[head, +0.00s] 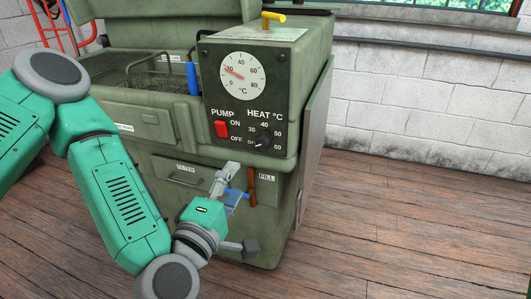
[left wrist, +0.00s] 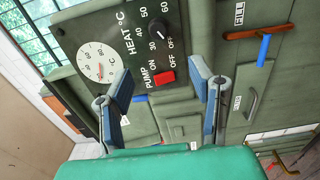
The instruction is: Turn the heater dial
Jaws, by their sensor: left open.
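The heater dial is a small black knob (head: 263,139) under the HEAT °C lettering on the green machine's control panel, ringed by OFF and 30 to 60. Its pale pointer mark appears to be toward OFF. In the left wrist view the knob (left wrist: 157,34) is above and between the fingers. My left gripper (head: 238,206) is open and empty, in front of the machine's lower front, below the panel and apart from the dial. In the left wrist view the open gripper (left wrist: 160,82) shows both blue-grey finger pads. My right gripper is in neither view.
A red pump switch (head: 221,129) sits left of the dial. A white gauge (head: 242,76) is above it. An orange handle (head: 253,187) beside the FILL label and a blue lever (head: 235,194) stand near the gripper. The wooden floor (head: 400,220) at right is clear.

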